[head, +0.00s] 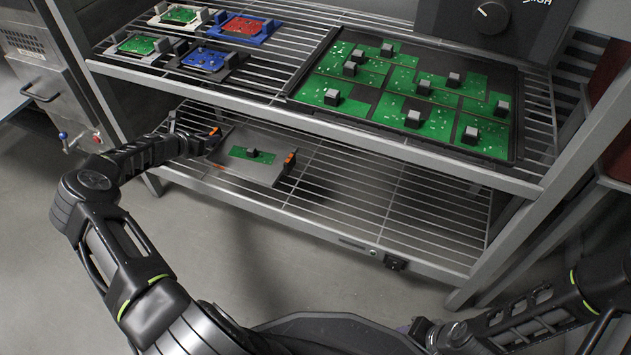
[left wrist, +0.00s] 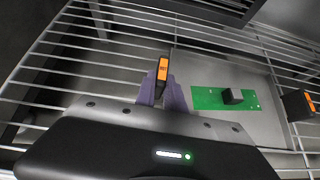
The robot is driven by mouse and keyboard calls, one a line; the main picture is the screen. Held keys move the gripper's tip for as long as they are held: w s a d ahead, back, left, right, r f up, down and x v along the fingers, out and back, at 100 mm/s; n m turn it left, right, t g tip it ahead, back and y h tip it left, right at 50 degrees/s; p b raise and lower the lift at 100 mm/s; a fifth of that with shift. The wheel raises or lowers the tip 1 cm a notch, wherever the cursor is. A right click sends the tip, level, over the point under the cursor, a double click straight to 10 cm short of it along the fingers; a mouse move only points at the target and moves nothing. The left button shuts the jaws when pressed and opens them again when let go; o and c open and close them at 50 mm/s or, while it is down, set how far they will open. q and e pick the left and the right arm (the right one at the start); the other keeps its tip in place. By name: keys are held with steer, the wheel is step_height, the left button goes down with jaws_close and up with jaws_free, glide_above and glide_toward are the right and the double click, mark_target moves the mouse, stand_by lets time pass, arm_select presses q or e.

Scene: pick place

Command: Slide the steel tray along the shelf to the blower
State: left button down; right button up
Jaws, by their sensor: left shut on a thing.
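The steel tray (head: 226,160) lies on the left part of the lower wire shelf, with a green circuit board and a dark block (head: 252,153) on it. It has orange-marked handles at its left and right ends. My left gripper (head: 209,136) is shut on the left handle; the wrist view shows its purple fingers (left wrist: 162,92) on either side of that handle (left wrist: 162,69). The right handle (head: 290,159) is free. A dark box with a knob (head: 490,18) stands on the upper shelf; I cannot tell whether it is the blower. My right gripper (head: 420,330) is low at the bottom, its fingers unclear.
The lower shelf (head: 400,215) is bare to the right of the tray. The upper shelf overhangs it and carries a large black tray (head: 378,100) of green boards and several small board fixtures (head: 205,60). A steel post (head: 530,215) stands at the right.

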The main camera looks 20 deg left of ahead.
arm_select(q)
steer(key=shift+a+f, duration=0.1)
steer(key=shift+a, duration=3.45)
steer(key=c, duration=1.3)
jaws_free()
steer(key=shift+c, duration=0.2)
